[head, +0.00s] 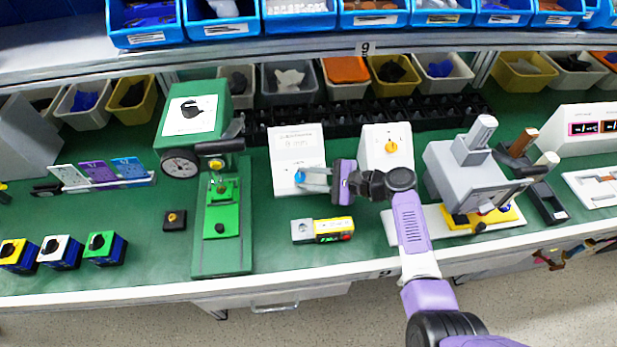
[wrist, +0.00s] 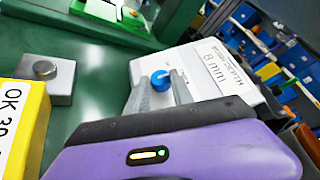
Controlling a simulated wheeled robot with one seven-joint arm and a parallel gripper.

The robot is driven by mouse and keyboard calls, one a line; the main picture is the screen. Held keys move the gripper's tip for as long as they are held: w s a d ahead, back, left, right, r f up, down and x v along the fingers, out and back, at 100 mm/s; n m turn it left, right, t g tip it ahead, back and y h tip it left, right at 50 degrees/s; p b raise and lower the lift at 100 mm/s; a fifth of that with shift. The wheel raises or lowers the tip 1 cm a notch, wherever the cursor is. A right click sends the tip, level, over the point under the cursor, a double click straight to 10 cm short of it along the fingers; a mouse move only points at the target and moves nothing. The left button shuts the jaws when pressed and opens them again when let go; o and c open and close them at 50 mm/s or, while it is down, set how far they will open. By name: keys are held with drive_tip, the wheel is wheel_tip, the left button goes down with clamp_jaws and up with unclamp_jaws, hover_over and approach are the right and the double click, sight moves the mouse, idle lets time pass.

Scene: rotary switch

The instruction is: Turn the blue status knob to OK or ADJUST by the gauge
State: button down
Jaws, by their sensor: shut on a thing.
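The blue knob (head: 300,176) sits on the sloped front of a white box (head: 296,145). In the wrist view the blue knob (wrist: 160,78) lies between the two grey fingers of my gripper (wrist: 161,88), which is shut on it. In the head view my gripper (head: 303,179) reaches the knob from the right. The knob's pointer and the OK and ADJUST marks cannot be made out. A round dial gauge (head: 181,163) is on the green press to the left.
A second white box (head: 386,147) with an orange knob stands to the right. A yellow and grey block (head: 323,230) lies in front; its yellow end (wrist: 20,115) shows in the wrist view. The green press (head: 222,225) stands left. Bins line the back.

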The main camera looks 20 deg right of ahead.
drive_tip(key=n+g, duration=0.1)
drive_tip(key=g, duration=0.1)
drive_tip(key=n, duration=0.1)
drive_tip(key=shift+w+d+r+n+g, duration=0.2)
drive_tip(key=shift+w+r+n+g, duration=0.1)
drive_tip(key=shift+g, duration=0.1)
drive_tip(key=shift+w+r+n+g, duration=0.15)
drive_tip(key=shift+n+g, duration=1.05)
drive_tip(key=n+g+h, duration=0.1)
drive_tip(key=n+g, duration=0.2)
drive_tip(key=shift+w+a+r+h, duration=0.1)
drive_tip(key=shift+w+r+h, duration=0.05)
drive_tip(key=shift+w+h, duration=0.2)
drive_tip(key=shift+a+n+g+h, duration=0.1)
drive_tip(key=shift+n+g+h, duration=0.35)
drive_tip(key=shift+n+g, duration=0.2)
drive_tip(key=c, duration=1.1)
unclamp_jaws()
drive_tip(key=shift+r, duration=0.1)
